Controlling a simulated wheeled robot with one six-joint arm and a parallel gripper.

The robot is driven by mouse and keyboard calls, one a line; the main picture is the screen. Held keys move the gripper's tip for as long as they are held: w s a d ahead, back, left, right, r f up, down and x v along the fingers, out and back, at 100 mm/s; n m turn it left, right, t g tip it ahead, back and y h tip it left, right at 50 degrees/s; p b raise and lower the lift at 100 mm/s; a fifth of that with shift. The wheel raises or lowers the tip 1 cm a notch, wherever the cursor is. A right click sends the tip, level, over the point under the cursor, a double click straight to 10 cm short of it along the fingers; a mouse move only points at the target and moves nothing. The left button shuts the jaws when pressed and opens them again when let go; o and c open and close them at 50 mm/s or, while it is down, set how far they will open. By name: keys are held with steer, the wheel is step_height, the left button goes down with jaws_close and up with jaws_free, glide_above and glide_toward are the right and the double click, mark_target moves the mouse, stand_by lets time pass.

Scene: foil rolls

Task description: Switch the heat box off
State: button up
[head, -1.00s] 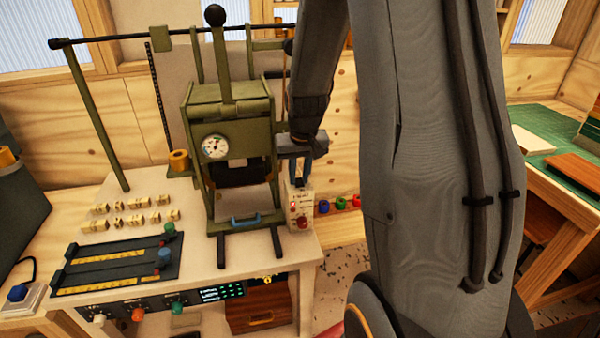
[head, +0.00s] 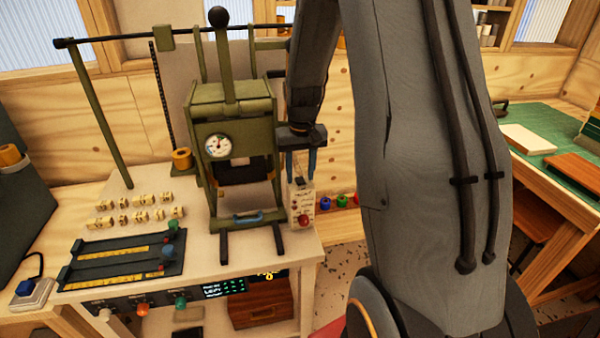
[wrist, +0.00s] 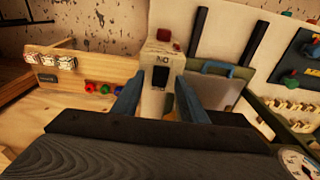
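The heat box (head: 302,207) is a small cream box at the right front side of the green press, with a red knob (head: 304,221) on its front. In the wrist view the box (wrist: 157,103) shows from above, with ON lettering upside down and a black switch (wrist: 162,77) beside it. My gripper (head: 300,172) is just above the box, pointing down. Its two blue fingers are apart, with the switch end of the box between them in the wrist view (wrist: 161,97). Nothing is held. Whether a finger touches the box cannot be told.
The green press (head: 232,110) with its gauge stands close left of my gripper. A blue handle (head: 247,218) lies at its foot. Red, green and blue rings (head: 340,202) sit just right of the box. Stamped blocks (head: 140,207) and a black rack (head: 120,262) lie further left.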

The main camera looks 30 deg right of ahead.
mark_target(301, 182)
step_height(301, 182, up, 8)
steer(key=b, duration=0.2)
steer(key=shift+s, duration=0.35)
steer(key=shift+a+f, duration=0.15)
